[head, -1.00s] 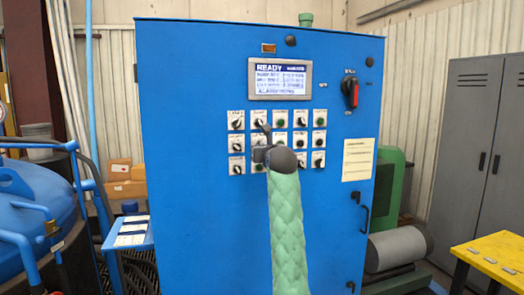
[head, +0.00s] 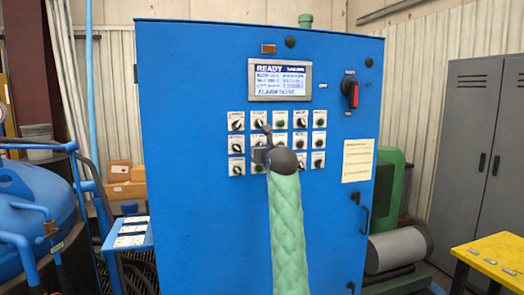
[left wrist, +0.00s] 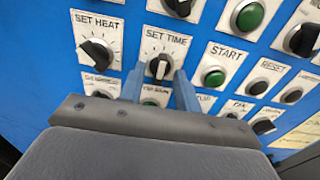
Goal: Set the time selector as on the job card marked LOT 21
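The SET TIME selector, a black knob with a pale pointer on a white plate with tick marks (left wrist: 160,66), is in the middle of the left wrist view. My left gripper (left wrist: 160,84) has its two blue-grey fingers apart, one on each side of the knob's lower part, with gaps to the knob. Its exact depth to the panel I cannot tell. In the head view my left gripper (head: 265,136) covers most of this selector. Several white cards (head: 131,233) lie on a small blue table; their print is unreadable, so I cannot pick out LOT 21. My right gripper is not in view.
The blue cabinet (head: 200,80) carries a READY display (head: 281,79), a red-handled switch (head: 352,93) and a notice (head: 358,160). SET HEAT (left wrist: 98,52) and green START (left wrist: 214,76) flank the selector closely. A yellow table (head: 495,258) stands at right.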

